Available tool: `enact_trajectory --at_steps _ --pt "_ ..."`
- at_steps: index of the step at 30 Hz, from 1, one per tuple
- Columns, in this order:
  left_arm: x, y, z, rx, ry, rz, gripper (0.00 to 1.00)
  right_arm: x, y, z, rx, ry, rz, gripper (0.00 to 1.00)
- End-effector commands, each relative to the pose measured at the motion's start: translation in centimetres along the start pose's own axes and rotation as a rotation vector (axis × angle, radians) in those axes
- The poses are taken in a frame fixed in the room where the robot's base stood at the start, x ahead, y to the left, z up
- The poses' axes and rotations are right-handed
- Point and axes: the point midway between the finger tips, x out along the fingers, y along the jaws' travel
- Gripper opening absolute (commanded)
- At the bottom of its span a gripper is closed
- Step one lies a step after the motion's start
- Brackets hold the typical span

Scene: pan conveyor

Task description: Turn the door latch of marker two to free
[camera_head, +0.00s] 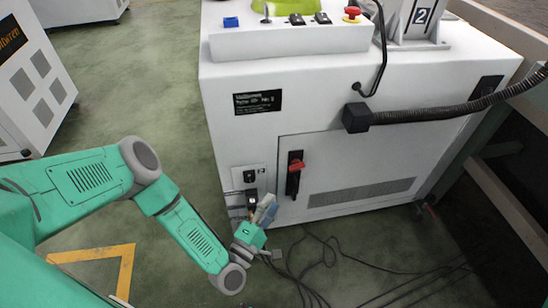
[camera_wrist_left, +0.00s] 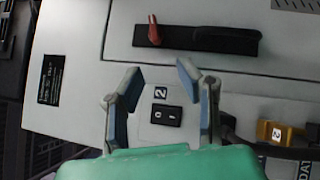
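The door latch (camera_head: 294,173) is a dark upright plate with a red handle on the white cabinet door (camera_head: 340,150). In the left wrist view the latch (camera_wrist_left: 196,40) lies across the top, its red part (camera_wrist_left: 154,31) towards the left end. My left gripper (camera_head: 267,211) is low at the cabinet front, below and left of the latch. In the wrist view the left gripper (camera_wrist_left: 158,74) has its fingers spread, with nothing between them and apart from the latch. A "2" plate (camera_head: 421,16) stands on top of the cabinet. My right gripper is out of view.
A black switch (camera_wrist_left: 167,115) beside a "2" label and a yellow part marked 2 (camera_wrist_left: 284,134) are near the left gripper. A thick black hose (camera_head: 450,110) crosses the cabinet's upper right. Loose cables (camera_head: 335,262) lie on the floor.

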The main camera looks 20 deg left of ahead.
Motion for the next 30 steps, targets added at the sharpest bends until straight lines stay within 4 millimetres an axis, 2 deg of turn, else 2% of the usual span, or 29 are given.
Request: enact_trajectory --at_steps 3,7,21,25,30 --pt "-0.6 0.2 0.9 -0.017 -0.046 0.002 0.31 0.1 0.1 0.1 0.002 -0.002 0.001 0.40" --pt "0.5 0.1 0.8 -0.021 -0.051 0.007 0.31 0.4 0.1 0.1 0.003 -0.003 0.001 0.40" --pt "9.8 0.1 1.0 -0.023 -0.048 0.008 0.31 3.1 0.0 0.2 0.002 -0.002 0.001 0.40" --pt "11.7 0.1 1.2 -0.021 -0.048 0.007 0.31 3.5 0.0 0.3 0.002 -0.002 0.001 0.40" --pt "12.8 0.2 1.1 -0.023 -0.048 0.006 0.31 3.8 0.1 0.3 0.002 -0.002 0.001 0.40"
